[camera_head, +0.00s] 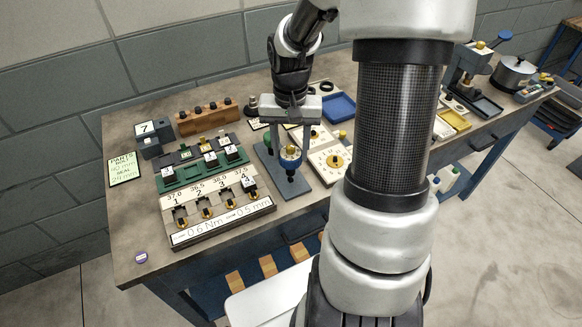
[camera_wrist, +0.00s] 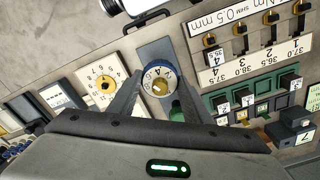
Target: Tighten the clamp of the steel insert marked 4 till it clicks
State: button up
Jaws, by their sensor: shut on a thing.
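The steel insert marked 4 (camera_head: 250,187) sits in the rightmost slot of the pale insert board (camera_head: 222,221) in the head view. My gripper (camera_head: 290,147) is to the right of the board, over a blue-grey stand (camera_head: 265,163). Its fingers are shut on a blue-and-white numbered dial tool with a yellow centre (camera_wrist: 157,79). The tool is upright at the stand; whether it is lifted clear I cannot tell. The clamp's tightness cannot be seen.
A green tray with labelled blocks (camera_head: 168,187) lies behind the insert board. A green-topped tool (camera_head: 268,140) stands close beside my gripper. A white dial card (camera_head: 325,177) and a blue tray (camera_head: 339,100) lie to the right. The table's front left is mostly clear.

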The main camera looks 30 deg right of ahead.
jog(key=shift+a+r, duration=0.1)
jog(key=s+a+r+m+p, duration=0.1)
jog(key=a+r+p, duration=0.15)
jog(key=a, duration=0.35)
jog(key=a+r+p, duration=0.1)
jog(key=a+r, duration=0.3)
jog(key=a, duration=0.1)
jog(key=shift+s+f+b, duration=0.2)
jog(key=shift+f+b, duration=1.95)
jog(key=shift+f, duration=0.4)
jog(key=shift+f+b, duration=0.75)
jog(key=shift+f, duration=0.45)
